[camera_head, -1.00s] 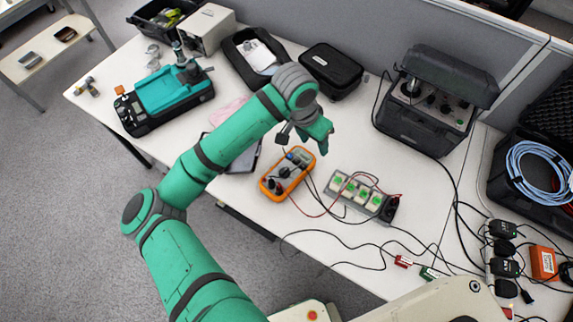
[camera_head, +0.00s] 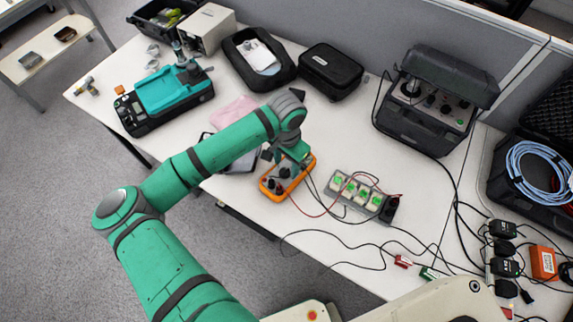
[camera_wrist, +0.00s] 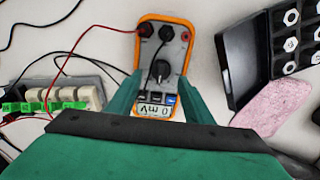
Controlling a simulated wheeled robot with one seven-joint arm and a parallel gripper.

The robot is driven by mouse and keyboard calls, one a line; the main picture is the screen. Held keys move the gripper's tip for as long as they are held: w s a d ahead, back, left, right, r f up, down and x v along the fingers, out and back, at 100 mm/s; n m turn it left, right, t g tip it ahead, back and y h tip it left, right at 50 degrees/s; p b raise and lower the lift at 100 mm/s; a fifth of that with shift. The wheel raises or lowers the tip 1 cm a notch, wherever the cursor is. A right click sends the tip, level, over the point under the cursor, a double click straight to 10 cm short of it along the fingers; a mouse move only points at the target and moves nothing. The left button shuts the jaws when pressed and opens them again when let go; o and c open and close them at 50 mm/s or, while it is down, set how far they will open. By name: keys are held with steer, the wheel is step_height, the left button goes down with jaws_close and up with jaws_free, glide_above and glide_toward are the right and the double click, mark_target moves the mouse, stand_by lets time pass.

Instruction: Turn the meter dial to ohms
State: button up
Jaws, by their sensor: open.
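The orange-rimmed meter (camera_head: 271,186) lies on the white table, with part of it hidden under my gripper in the head view. In the wrist view the meter (camera_wrist: 144,57) shows upside down, with its black dial (camera_wrist: 159,70) near the middle of its face. Its display (camera_wrist: 154,110) appears to read 0 mV. Red and black leads plug into its jack end. My gripper (camera_wrist: 157,92) is open above the meter, with its green fingers on either side of the display end. The fingers appear clear of the dial. The dial's exact setting is too small to read.
A grey block with green-marked switches (camera_head: 358,190) stands right of the meter, joined by loose leads. An equipment box (camera_head: 425,125) stands at the back right.

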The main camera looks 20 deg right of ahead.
steer(key=shift+f, duration=0.75)
steer(key=shift+c, duration=0.6)
steer(key=c, duration=1)
steer(key=shift+o, duration=0.2)
steer(key=shift+m, duration=0.3)
steer(key=m, duration=0.3)
steer(key=shift+s+d, duration=0.1)
steer(key=shift+s, duration=0.05)
steer(key=shift+s+m, duration=0.15)
steer(key=shift+m, duration=2.15)
